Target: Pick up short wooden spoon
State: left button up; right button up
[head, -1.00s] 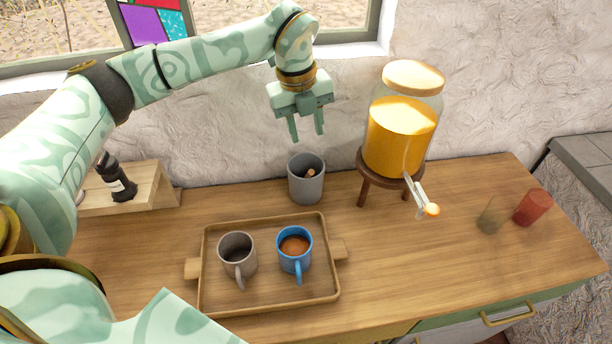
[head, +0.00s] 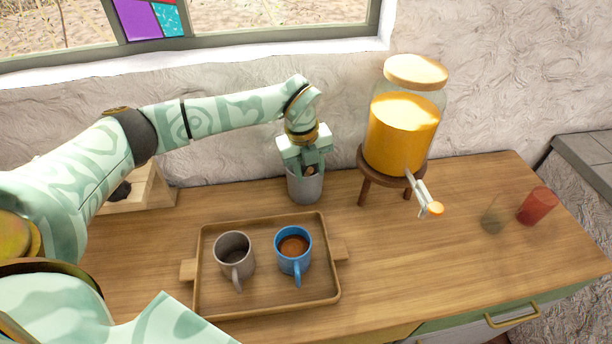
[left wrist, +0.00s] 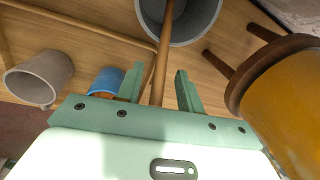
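The short wooden spoon shows in the head view as a small brown end (head: 309,171) inside the grey crock (head: 306,187) near the wall. In the left wrist view its thin handle (left wrist: 161,62) rises from the crock (left wrist: 199,28) and runs between my fingers. My left gripper (head: 311,163) points down over the crock's mouth. In the left wrist view the left gripper (left wrist: 158,74) is open, with one finger on each side of the handle and gaps showing. The right gripper is not in view.
A juice dispenser (head: 402,130) on a wooden stand is just right of the crock. A wooden tray (head: 268,300) in front holds a grey mug (head: 233,256) and a blue mug (head: 293,251). Two glasses, one red (head: 537,206), stand at the right. The counter between is clear.

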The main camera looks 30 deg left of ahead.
aim_at(306, 175)
pick_arm(q)
jog(key=f, duration=0.3)
jog(key=shift+w, duration=0.2)
grip_shut()
jog(key=shift+r, duration=0.1)
